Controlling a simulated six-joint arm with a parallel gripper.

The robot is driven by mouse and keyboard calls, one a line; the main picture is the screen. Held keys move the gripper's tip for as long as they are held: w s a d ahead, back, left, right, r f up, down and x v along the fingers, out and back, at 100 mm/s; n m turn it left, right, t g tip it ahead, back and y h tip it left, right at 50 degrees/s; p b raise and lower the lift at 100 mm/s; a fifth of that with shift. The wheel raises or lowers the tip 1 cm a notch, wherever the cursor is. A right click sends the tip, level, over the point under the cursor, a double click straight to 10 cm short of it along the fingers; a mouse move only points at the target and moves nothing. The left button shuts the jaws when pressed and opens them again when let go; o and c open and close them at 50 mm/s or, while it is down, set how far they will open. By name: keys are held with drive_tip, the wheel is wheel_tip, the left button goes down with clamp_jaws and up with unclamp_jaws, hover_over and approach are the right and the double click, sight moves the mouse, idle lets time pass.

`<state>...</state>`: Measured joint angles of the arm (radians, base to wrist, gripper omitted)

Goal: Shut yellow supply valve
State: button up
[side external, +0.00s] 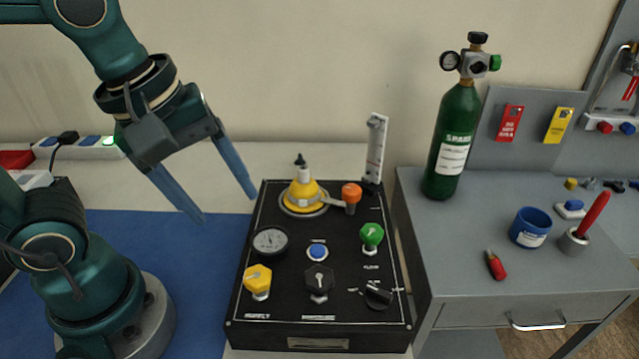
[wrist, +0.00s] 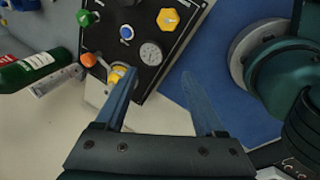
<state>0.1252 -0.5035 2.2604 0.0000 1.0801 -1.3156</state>
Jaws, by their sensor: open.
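The yellow supply valve (side external: 257,279) is a yellow knob at the front left of the black panel (side external: 335,333), above the word SUPPLY. It also shows in the wrist view (wrist: 168,19), near the panel's edge. My gripper (side external: 228,207) is open, with its two blue fingers apart and nothing between them. It is above the table, to the left of the panel's back corner and apart from the supply valve. In the wrist view my gripper (wrist: 164,75) has one finger in front of part of the panel.
The panel carries a gauge (side external: 270,241), a blue button (side external: 317,252), a green knob (side external: 371,235), a black knob (side external: 319,280), a black selector (side external: 378,295) and a yellow fitting (side external: 303,194) with an orange knob (side external: 351,192). A green cylinder (side external: 455,135) stands on the grey bench.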

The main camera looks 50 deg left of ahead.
sight(257, 275)
drive_tip(key=d+n+g, duration=0.1)
drive_tip(key=d+f+n+g, duration=0.1)
drive_tip(key=d+n, duration=0.1)
drive_tip(key=d+f+n+g, duration=0.1)
drive_tip(key=d, duration=0.1)
drive_tip(key=shift+w+d+f+n, duration=0.1)
drive_tip(key=shift+w+d+n, duration=0.05)
drive_tip(key=shift+w+n, duration=0.2)
drive_tip(key=shift+s+d+f, duration=0.25)
drive_tip(key=shift+s+f, duration=0.05)
drive_tip(key=shift+f, duration=2.6)
clamp_jaws()
